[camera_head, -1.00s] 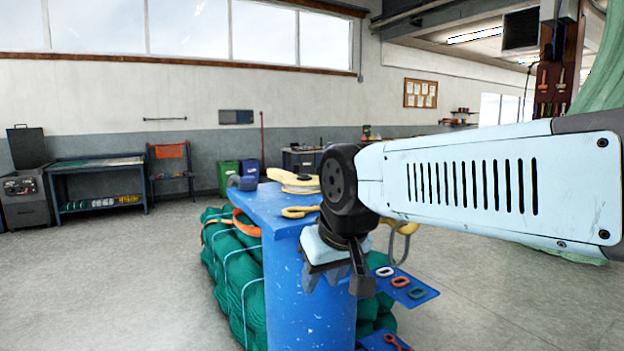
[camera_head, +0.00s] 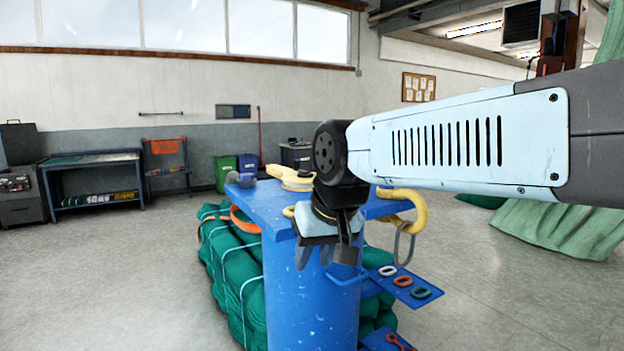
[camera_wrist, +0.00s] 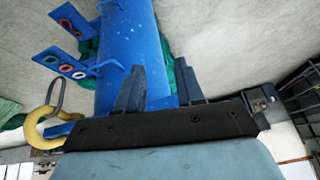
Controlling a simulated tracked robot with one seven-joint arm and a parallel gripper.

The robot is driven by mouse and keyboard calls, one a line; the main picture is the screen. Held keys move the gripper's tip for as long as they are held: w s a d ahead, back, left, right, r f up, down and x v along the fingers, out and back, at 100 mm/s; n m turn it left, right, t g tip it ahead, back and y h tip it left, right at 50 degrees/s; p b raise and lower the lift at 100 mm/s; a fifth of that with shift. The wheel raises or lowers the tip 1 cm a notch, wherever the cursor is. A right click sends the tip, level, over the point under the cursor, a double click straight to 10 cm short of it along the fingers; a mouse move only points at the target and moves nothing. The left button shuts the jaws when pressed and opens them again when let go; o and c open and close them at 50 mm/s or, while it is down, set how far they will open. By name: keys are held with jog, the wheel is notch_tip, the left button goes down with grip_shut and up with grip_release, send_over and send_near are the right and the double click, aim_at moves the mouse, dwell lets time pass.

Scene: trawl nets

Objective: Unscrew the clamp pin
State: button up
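A blue post (camera_head: 310,310) with a flat blue top (camera_head: 262,204) stands in front of me. A yellow hook (camera_head: 412,207) with a grey metal link (camera_head: 404,243) hangs at its right side. The hook (camera_wrist: 40,128) and link (camera_wrist: 57,95) also show at the left of the wrist view. My gripper (camera_head: 327,257) is at the near edge of the top, left of the hook. In the wrist view my gripper (camera_wrist: 159,85) has its fingers apart, with nothing visibly held; the post lies beyond them. I cannot make out a clamp pin.
Yellow gear (camera_head: 291,179) lies on the top. Green net bundles (camera_head: 232,262) lie around the post. Open floor (camera_head: 500,305) lies to the right.

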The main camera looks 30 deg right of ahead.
jog(key=w+d+r+m+g, duration=0.3)
jog(key=w+d+r+m, duration=0.8)
jog(key=m, duration=0.6)
jog(key=w+d+r+m+g, duration=0.2)
jog(key=w+d+r+m, duration=0.6)
jog(key=w+m, duration=0.7)
jog(key=f, duration=0.4)
jog(key=s+f+m, duration=0.1)
jog(key=f, duration=0.3)
jog(key=s+a+f+m, duration=0.1)
jog(key=f, duration=0.3)
jog(key=shift+s+f, duration=0.1)
jog(key=shift+f, duration=0.2)
jog(key=shift+c, duration=0.5)
